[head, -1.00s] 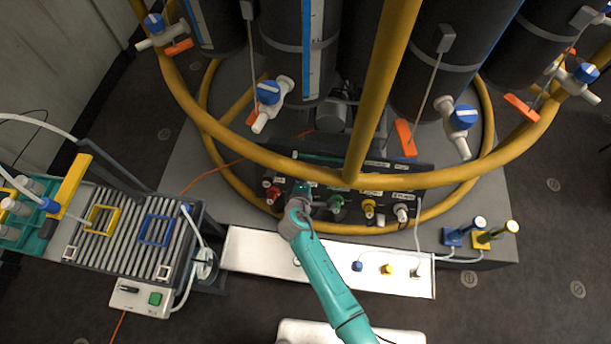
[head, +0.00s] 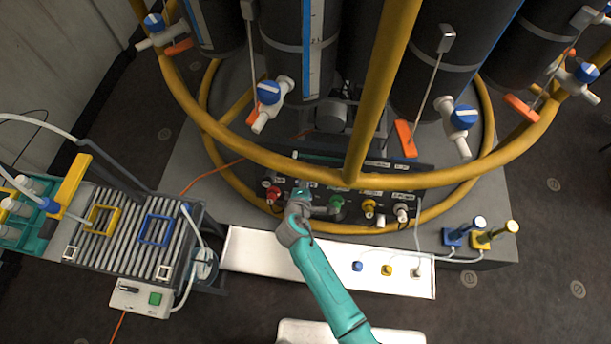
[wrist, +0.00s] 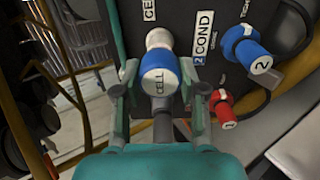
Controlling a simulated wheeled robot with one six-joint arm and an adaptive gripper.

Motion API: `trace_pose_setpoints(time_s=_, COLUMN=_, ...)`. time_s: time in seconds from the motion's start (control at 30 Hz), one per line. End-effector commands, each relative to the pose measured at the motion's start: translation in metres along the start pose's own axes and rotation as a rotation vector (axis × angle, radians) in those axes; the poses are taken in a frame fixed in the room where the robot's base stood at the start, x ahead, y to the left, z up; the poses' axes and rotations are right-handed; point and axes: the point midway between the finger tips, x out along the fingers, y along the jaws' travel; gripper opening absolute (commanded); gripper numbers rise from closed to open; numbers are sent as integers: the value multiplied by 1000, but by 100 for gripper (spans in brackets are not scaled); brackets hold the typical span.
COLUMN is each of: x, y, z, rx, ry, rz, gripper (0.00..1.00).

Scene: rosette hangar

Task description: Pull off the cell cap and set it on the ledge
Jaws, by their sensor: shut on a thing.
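The cell cap (wrist: 160,77) is blue with a white face marked CELL, between my fingers in the wrist view. My gripper (wrist: 158,72) is shut on it; in the head view, my gripper (head: 301,194) is at the dark front panel (head: 425,183). A white and blue rounded part (wrist: 158,39) lies just beyond the cap; I cannot tell whether the cap is still seated there. The ledge (head: 262,252) is the long white shelf in front of the panel, below my gripper in the head view.
A red plug (head: 273,192), green plug (head: 337,204) and yellow plug (head: 369,207) stand close by on the panel. A small blue cap (head: 358,266) and yellow cap (head: 387,270) occupy the ledge's right half; its left end is clear. A yellow ring pipe (head: 440,177) curves above the panel.

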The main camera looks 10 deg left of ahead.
Motion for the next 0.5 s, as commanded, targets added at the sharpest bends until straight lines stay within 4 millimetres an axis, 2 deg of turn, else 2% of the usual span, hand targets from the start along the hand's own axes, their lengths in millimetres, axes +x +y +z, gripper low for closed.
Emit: trace_pose_setpoints(time_s=0.5, x=-18, y=0, z=0, rx=0, ry=0, rz=0, gripper=0)
